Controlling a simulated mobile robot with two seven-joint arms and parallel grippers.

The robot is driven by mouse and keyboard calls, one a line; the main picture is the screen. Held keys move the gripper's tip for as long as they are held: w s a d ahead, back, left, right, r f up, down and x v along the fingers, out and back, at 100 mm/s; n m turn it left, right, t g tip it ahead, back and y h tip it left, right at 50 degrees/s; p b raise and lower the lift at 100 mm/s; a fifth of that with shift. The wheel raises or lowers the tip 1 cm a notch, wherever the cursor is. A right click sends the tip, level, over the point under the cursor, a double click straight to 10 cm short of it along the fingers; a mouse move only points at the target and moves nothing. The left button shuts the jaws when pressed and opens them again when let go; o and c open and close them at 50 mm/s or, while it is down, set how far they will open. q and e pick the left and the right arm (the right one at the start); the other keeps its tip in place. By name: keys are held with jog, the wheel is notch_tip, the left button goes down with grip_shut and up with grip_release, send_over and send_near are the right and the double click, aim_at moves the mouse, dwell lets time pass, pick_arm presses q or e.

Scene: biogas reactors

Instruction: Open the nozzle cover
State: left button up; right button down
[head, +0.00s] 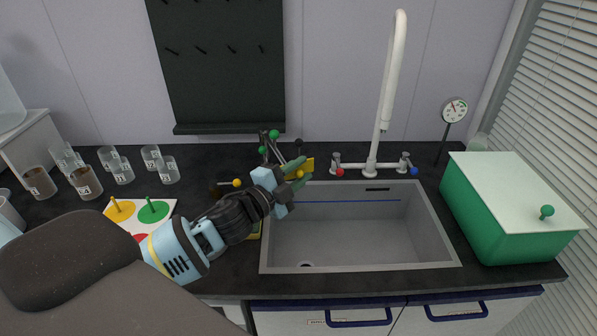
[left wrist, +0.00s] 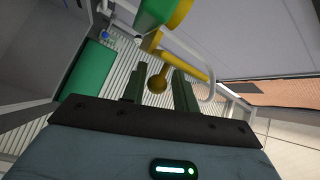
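My left gripper (head: 298,174) is at the small rig with coloured knobs, left of the sink. Its two green fingers are apart. A yellow ball knob (head: 299,174) shows between the fingertips. In the left wrist view the knob (left wrist: 157,83) sits between the open fingers (left wrist: 160,88), with small gaps at its sides. A green and yellow cylindrical part (left wrist: 165,18) is close by at the top of that view. The rig also bears a green knob (head: 274,134) and another yellow knob (head: 237,182). My arm hides much of the rig, and I cannot tell which part is the nozzle cover. My right gripper is out of view.
A grey sink (head: 350,235) with a white tap (head: 390,90) lies right of the gripper. A green box (head: 480,210) with a pale lid stands at the right. Several labelled beakers (head: 86,182) and a white board with coloured pegs (head: 135,213) stand at the left.

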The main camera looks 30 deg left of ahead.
pick_arm(q)
jog(key=shift+o, duration=0.8)
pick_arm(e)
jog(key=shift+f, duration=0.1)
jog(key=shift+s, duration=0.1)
pick_arm(q)
jog(key=shift+s+a+f, duration=0.15)
jog(key=shift+s, duration=0.35)
jog(key=b+v, duration=0.1)
jog(key=v, duration=0.5)
jog(key=shift+s, duration=0.4)
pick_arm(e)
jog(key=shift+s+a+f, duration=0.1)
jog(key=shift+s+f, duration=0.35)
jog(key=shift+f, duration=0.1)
pick_arm(q)
jog(key=shift+c, duration=0.5)
